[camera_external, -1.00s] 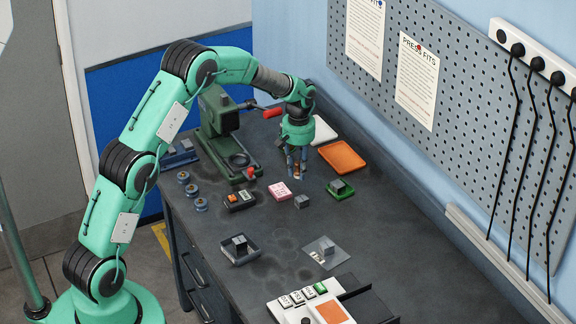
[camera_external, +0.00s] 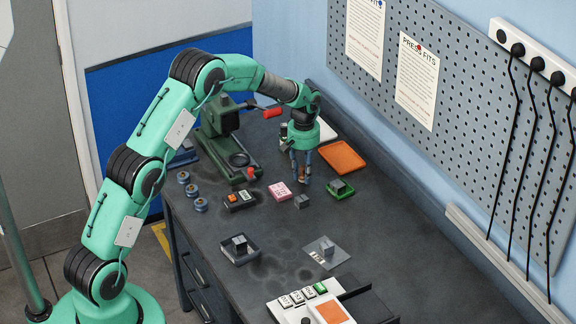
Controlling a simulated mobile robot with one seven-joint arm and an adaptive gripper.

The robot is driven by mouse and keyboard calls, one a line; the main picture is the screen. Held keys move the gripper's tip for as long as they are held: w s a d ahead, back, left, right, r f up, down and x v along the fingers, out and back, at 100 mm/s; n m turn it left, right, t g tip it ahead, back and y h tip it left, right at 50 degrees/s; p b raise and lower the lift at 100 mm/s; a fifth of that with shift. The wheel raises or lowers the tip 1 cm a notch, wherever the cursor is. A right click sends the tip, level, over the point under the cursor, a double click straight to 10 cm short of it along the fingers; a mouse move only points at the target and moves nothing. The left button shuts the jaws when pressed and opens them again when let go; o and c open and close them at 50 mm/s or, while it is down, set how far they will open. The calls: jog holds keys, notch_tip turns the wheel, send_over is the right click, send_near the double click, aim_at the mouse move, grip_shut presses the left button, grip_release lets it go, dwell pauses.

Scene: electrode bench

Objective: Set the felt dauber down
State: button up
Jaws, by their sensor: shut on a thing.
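My gripper (camera_external: 302,180) points down over the far part of the dark bench. It is shut on the felt dauber (camera_external: 302,172), of which only a small brownish-orange part shows between the fingers. The fingers hide the rest of it. The dauber is upright and low over the bench top (camera_external: 345,230); I cannot tell whether its lower end touches the surface.
A pink block (camera_external: 280,191) and a grey block (camera_external: 302,202) are close in front of my gripper. A green tray with a grey block (camera_external: 340,190) is to the right, an orange tray (camera_external: 342,157) behind it. A green press (camera_external: 222,140) stands left.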

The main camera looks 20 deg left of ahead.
aim_at(303, 167)
jog(key=shift+f, duration=0.25)
jog(key=shift+f, duration=0.15)
jog(key=o, duration=1)
jog(key=shift+o, duration=0.2)
notch_tip(303, 167, up, 12)
jog(key=shift+r+p, duration=0.15)
jog(key=shift+p, duration=1)
jog(key=shift+r, duration=0.1)
